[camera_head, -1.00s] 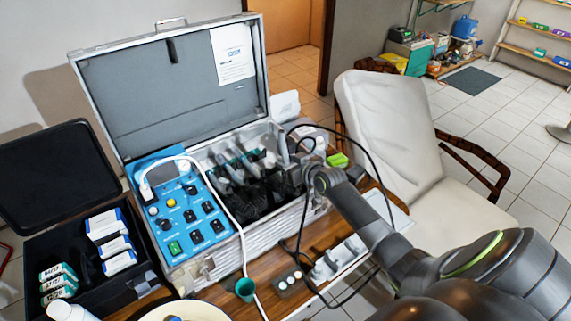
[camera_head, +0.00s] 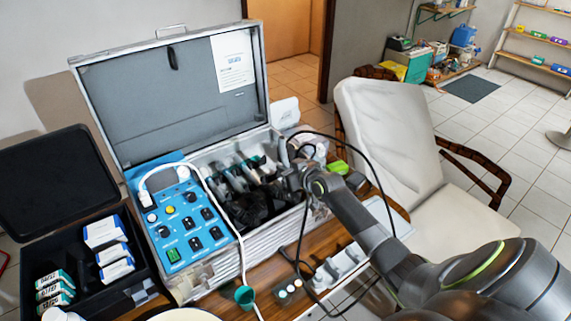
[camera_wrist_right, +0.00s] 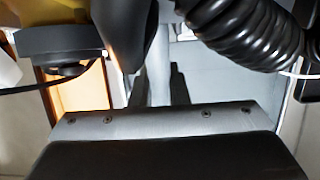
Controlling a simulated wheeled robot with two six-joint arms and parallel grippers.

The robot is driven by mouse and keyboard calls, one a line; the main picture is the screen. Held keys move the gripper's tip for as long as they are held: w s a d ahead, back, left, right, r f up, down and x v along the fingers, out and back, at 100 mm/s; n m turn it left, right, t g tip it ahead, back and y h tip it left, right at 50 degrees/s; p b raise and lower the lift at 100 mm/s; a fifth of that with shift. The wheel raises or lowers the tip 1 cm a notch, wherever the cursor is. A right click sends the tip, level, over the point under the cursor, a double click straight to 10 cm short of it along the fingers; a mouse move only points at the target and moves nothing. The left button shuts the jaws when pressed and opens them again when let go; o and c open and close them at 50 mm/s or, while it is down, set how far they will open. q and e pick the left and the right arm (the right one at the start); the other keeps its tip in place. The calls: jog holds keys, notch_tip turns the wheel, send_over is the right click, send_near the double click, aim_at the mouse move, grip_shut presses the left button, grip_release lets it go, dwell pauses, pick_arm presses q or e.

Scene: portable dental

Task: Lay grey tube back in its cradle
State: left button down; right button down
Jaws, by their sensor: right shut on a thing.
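My right gripper (camera_head: 282,184) is inside the open silver case (camera_head: 287,225), low among its dark holders on the right side. In the right wrist view, its two dark fingers (camera_wrist_right: 162,88) are shut on a smooth grey tube (camera_wrist_right: 162,55) running between them. In the head view I cannot separate the tube from the dark clutter around the gripper. Several grey-tipped handpieces (camera_head: 236,178) stand in the case; which slot is the grey tube's cradle cannot be made out. My left gripper is not in view.
A blue control panel (camera_head: 185,222) fills the case's left side. A white hose (camera_head: 228,222) crosses the case front. A black coiled hose (camera_wrist_right: 245,30) is close beside the gripper. A green cup (camera_head: 244,295) and white holder (camera_head: 340,266) stand on the table in front.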

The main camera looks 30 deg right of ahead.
aim_at(284, 146)
dwell(0.5)
jog(key=shift+w+r+p, duration=0.45)
jog(key=shift+r+p, duration=0.3)
jog(key=shift+r, duration=0.45)
jog(key=shift+w+r+p, duration=0.4)
jog(key=shift+r+p, duration=0.35)
jog(key=shift+r, duration=0.4)
jog(key=shift+w+r+p, duration=0.45)
jog(key=shift+r+p, duration=0.3)
jog(key=shift+r, duration=0.45)
jog(key=shift+f, duration=0.1)
